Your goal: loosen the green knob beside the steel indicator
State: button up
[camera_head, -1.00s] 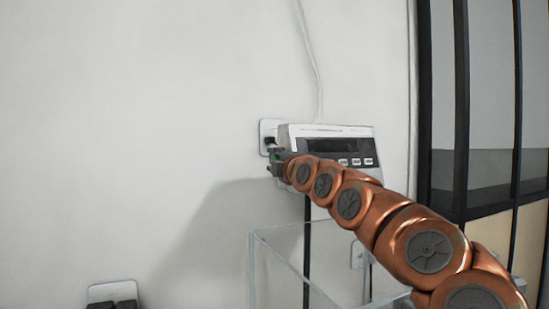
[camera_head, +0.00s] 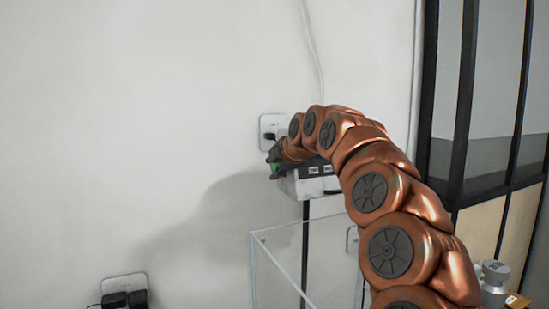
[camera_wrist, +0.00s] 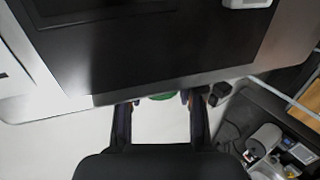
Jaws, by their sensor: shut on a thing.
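The steel indicator (camera_head: 307,187) stands on a thin dark pole before the wall. My arm hides most of it in the head view, with only its lower part and some pale buttons showing. In the wrist view its dark panel and steel rim (camera_wrist: 160,50) fill the upper part. The green knob (camera_head: 275,168) is at its left side, and a green sliver of it (camera_wrist: 161,97) shows between my fingertips below the rim. My gripper (camera_head: 272,160) is shut on the knob; its fingers (camera_wrist: 158,101) reach up on either side of it. Most of the knob is hidden.
A wall socket with a plug (camera_head: 268,128) is just behind my gripper. A clear glass-walled box (camera_head: 262,262) stands below. Another socket with black plugs (camera_head: 124,288) is low left. A dark-framed glass partition (camera_head: 465,110) is right. The wall at left is clear.

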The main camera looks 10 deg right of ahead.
jog(key=shift+r+g+p, duration=0.1)
jog(key=shift+g+p, duration=0.3)
jog(key=shift+g, duration=0.4)
jog(key=shift+p, duration=0.35)
jog(key=o, duration=1.2)
jog(key=shift+s, duration=0.1)
jog(key=v, duration=1.1)
jog(key=shift+s+r, duration=0.15)
jog(key=shift+r, duration=0.15)
